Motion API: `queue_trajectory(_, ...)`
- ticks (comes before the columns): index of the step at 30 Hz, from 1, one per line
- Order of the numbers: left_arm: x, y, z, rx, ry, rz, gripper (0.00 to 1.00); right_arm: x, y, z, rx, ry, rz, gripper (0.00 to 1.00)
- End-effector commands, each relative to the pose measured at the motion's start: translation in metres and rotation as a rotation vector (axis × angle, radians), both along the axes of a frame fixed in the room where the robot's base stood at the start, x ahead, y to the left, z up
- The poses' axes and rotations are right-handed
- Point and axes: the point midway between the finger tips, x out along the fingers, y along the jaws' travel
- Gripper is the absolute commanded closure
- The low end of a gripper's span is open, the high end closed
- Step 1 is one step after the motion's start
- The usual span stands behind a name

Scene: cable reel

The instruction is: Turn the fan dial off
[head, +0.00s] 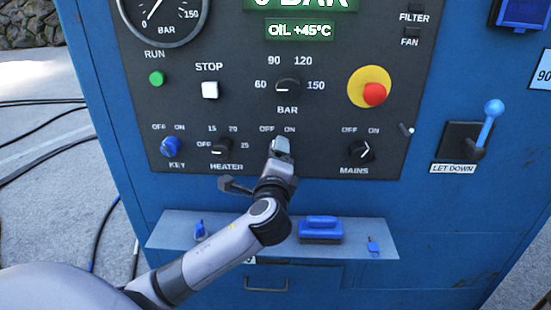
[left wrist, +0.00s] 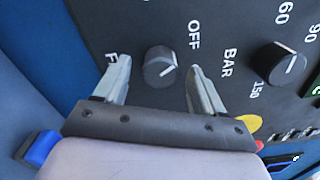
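The fan dial (left wrist: 160,68) is a round dark knob on the black panel in the left wrist view, with a light pointer mark facing roughly right in the picture. The OFF label (left wrist: 194,35) shows up and to the right of it; the ON label is hidden there, but shows above my gripper in the head view. My left gripper (left wrist: 160,85) is open, one finger on each side of the dial, with visible gaps. In the head view my left gripper (head: 281,147) covers the dial. My right gripper is not in view.
The heater dial (head: 221,148) is left of my gripper and the mains dial (head: 361,150) right. The bar dial (head: 288,87) and red emergency button (head: 374,94) sit above. A blue shelf (head: 180,235) with small blue items juts out below.

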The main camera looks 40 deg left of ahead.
Motion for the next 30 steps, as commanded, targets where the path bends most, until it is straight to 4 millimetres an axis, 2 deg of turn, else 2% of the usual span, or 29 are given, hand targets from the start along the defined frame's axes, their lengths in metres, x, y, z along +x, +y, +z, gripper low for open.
queue_trajectory(10,-0.005,-0.003,0.000,0.002,0.000,-0.002,0.31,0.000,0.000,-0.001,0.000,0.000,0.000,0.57)
queue_trajectory(21,-0.049,-0.031,-0.001,0.000,0.000,-0.002,0.31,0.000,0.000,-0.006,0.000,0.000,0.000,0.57)
queue_trajectory(25,-0.059,-0.036,0.000,0.000,0.000,-0.001,0.31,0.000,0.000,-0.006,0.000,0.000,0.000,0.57)
queue_trajectory(30,-0.061,-0.037,0.000,0.002,-0.001,0.001,0.31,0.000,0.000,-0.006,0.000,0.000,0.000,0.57)
